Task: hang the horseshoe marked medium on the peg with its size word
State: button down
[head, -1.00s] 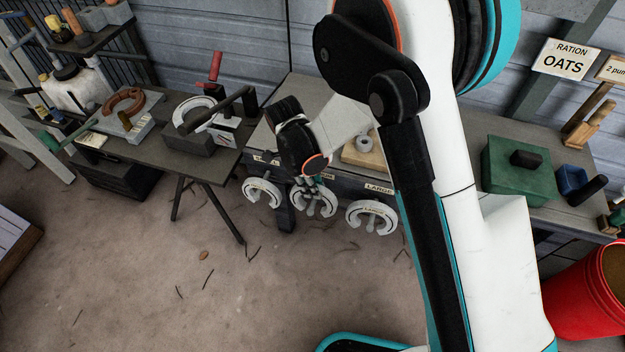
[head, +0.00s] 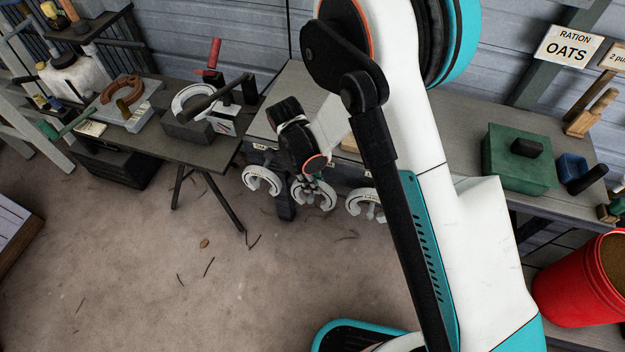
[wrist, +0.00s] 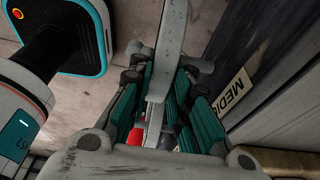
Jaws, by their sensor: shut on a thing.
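My gripper (head: 312,178) is at the front of the dark caddy, shut on a pale horseshoe (head: 325,203) in the middle of a row of three. In the wrist view, a pale bar of the horseshoe (wrist: 166,50) runs between the teal finger pads of my gripper (wrist: 158,108). A size label reading "MEDI" (wrist: 235,95) is on the dark board to the right of the fingers, its end cut off. My fingers and the horseshoe hide the middle peg, so I cannot tell whether the horseshoe is around it.
Another horseshoe (head: 261,181) hangs at the caddy's left and one (head: 363,203) at its right, partly behind my arm. A side table (head: 165,150) with tools stands left. A green box (head: 515,170) and red bucket (head: 580,285) are right.

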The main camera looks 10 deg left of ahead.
jog(key=shift+f, duration=0.4)
dwell(0.4)
jog(key=c, duration=1.4)
grip_release()
jog(key=shift+r, duration=0.15)
jog(key=v, duration=1.1)
jog(key=shift+a+r, duration=0.1)
jog(key=shift+r, duration=0.3)
